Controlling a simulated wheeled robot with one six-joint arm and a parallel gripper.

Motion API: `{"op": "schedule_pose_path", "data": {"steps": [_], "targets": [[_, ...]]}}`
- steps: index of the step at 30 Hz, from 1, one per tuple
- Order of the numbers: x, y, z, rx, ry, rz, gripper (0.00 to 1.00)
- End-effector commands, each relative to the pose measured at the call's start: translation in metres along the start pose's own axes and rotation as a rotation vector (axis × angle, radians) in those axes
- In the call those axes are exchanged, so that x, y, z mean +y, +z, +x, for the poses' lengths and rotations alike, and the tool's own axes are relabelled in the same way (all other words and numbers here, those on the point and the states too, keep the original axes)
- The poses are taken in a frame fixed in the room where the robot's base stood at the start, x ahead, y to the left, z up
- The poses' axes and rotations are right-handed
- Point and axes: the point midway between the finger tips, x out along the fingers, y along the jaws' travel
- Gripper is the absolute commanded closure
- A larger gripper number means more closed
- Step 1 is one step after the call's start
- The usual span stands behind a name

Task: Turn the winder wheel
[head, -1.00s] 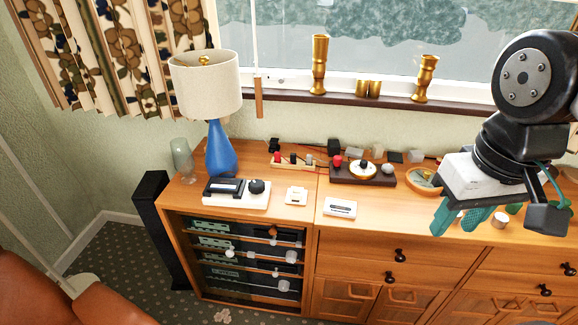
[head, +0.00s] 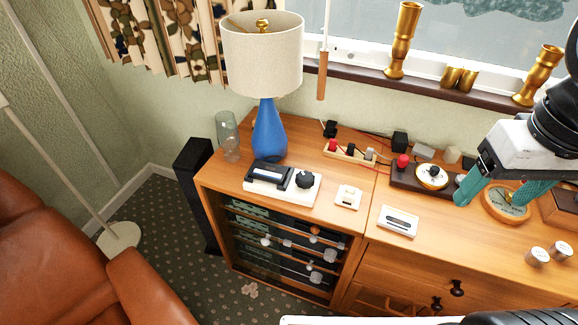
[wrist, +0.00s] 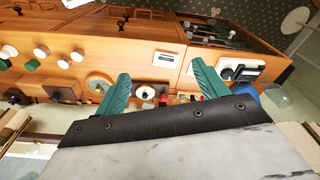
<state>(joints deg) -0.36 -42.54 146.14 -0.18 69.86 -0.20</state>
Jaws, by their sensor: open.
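A white unit (head: 279,193) with a black cassette-shaped bay and a round black wheel (head: 304,180) sits on the cabinet top in front of the blue lamp. I take this to be the winder. The unit also shows at the right of the wrist view (wrist: 243,67). My gripper (head: 502,190) is open, with two teal fingers spread and nothing between them. It is above the cabinet, well to the right of the unit. In the wrist view my gripper (wrist: 161,92) points over the cabinet, with the unit beyond the right finger.
A white cassette (head: 398,221), a small white box (head: 348,196) and a dark board (head: 410,179) with a red knob and dial lie between unit and gripper. The lamp (head: 268,132) and glass vase (head: 228,136) stand behind the unit. An orange armchair (head: 160,295) is at lower left.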

Motion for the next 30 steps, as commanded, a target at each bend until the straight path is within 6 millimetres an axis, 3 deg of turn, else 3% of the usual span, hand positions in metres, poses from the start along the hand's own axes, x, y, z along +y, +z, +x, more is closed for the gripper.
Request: {"op": "schedule_pose_path", "data": {"steps": [5, 8, 14, 18, 24, 30], "targets": [[-0.014, -0.042, 0.006, -0.024, -0.006, -0.082, 0.29], [-0.03, -0.079, 0.016, -0.038, -0.012, -0.159, 0.29], [-0.078, -0.153, 0.055, -0.062, -0.023, -0.322, 0.29], [-0.12, -0.196, 0.097, -0.079, -0.03, -0.435, 0.29], [-0.183, -0.235, 0.167, -0.098, -0.037, -0.578, 0.29], [-0.221, -0.248, 0.215, -0.107, -0.041, -0.662, 0.29]]}}
